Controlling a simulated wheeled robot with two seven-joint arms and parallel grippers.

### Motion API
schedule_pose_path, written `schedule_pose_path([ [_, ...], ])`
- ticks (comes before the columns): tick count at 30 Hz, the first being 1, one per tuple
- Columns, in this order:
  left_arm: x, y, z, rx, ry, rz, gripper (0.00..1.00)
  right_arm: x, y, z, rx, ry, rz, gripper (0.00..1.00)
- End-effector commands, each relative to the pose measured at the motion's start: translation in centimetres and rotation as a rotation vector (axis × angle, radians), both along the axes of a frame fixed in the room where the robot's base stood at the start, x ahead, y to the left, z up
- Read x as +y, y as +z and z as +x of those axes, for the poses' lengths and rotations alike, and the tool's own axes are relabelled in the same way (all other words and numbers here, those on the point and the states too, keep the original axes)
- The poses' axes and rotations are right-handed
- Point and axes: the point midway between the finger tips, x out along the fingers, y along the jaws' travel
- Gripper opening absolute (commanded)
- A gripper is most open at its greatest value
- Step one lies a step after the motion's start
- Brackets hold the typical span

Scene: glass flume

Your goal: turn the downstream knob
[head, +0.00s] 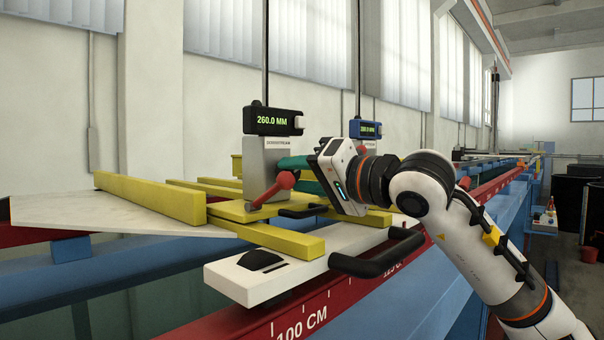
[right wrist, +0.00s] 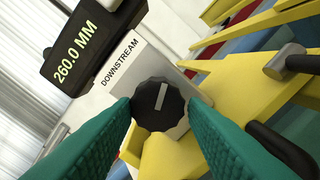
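The downstream knob (right wrist: 158,104) is a round black dial with a light pointer line, on a pale plate (right wrist: 122,66) marked DOWNSTREAM. Its display (right wrist: 84,50) reads 260.0 MM. In the right wrist view my right gripper (right wrist: 160,103) has one teal finger on each side of the knob, with the fingertips very close to its rim. I cannot tell whether they press on it. In the head view the right gripper (head: 282,163) reaches the front of the downstream plate (head: 258,155) from the right, and the knob is hidden there. My left gripper is out of view.
A red lever (head: 284,181) is just below the fingers. Yellow bars (head: 270,239), a white carriage (head: 250,280) and black handles (head: 378,262) lie around and below. A second gauge with a blue-cased display (head: 367,129) stands behind my right gripper.

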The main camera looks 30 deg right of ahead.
Motion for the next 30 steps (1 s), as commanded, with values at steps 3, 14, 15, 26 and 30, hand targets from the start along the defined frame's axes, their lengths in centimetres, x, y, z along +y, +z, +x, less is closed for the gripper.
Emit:
schedule_pose_path([
  [3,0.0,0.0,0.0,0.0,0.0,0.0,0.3,0.0,0.0,0.0,-0.001,0.0,0.0,0.57],
  [14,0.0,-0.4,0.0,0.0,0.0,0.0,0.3,-0.3,0.1,-0.6,-0.006,-0.001,0.003,0.57],
  [15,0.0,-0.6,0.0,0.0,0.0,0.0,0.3,-0.5,0.0,-1.0,-0.008,-0.002,0.003,0.57],
  [26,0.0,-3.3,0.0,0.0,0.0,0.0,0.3,-2.9,-0.1,-7.9,-0.008,-0.003,0.003,0.57],
  [30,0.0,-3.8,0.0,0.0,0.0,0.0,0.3,-3.6,-0.1,-10.0,-0.005,-0.003,0.002,0.57],
])
